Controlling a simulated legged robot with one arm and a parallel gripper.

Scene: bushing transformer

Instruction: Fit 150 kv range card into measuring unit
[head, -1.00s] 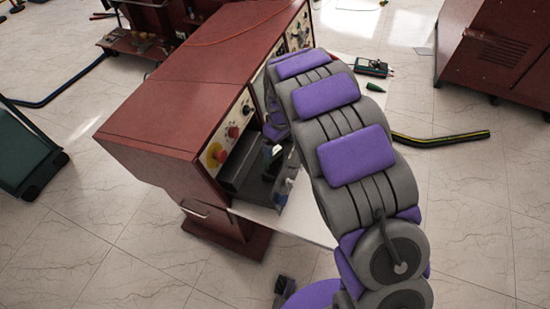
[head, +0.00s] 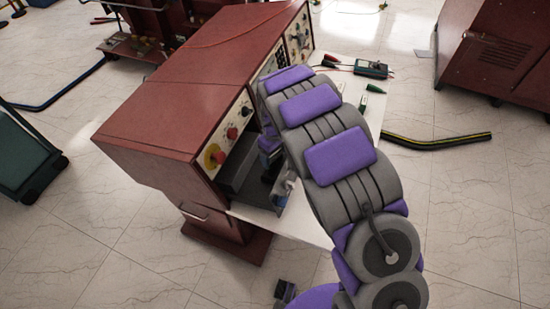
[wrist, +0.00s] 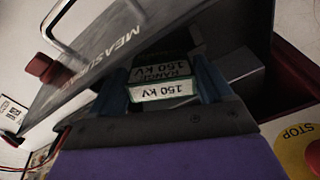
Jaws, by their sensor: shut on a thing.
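The 150 kV range card (wrist: 162,91), white with green edging and an upside-down label, is between the two blue fingers of my gripper (wrist: 165,86) in the wrist view. My gripper is shut on it. The grey measuring unit (wrist: 105,62), with "MEAS…" lettering and a metal handle, lies just beyond and left of the card. A dark opening shows past the card. I cannot tell whether the card touches the unit or is inside it.
A red cabinet (head: 200,90) has knobs and a yellow-ringed red stop button (head: 214,157). A white shelf (head: 375,115) holds small green-and-white pieces (head: 363,103) and a multimeter (head: 371,69). A yellow-striped black hose (head: 435,143) lies on the floor at right.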

